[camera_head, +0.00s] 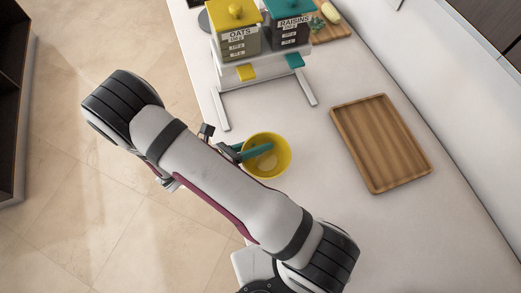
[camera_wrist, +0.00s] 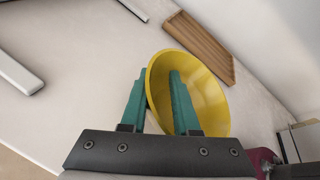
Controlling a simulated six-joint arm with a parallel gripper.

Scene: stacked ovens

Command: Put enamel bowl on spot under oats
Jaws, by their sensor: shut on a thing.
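The yellow enamel bowl (camera_head: 283,163) is over the pale counter, in front of the dispenser stand; it also shows in the wrist view (camera_wrist: 207,92). My gripper (camera_head: 250,152) is shut on the bowl's left wall, one teal finger inside and one outside, as the wrist view (camera_wrist: 157,85) shows. I cannot tell whether the bowl touches the counter.
The raisins dispenser (camera_head: 291,32) with teal lid and lever adjoins the oats on the right. The stand's two legs (camera_head: 220,108) (camera_head: 306,88) reach forward along the counter. A wooden tray (camera_head: 381,142) lies at the right. A board with food (camera_head: 331,24) is behind.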

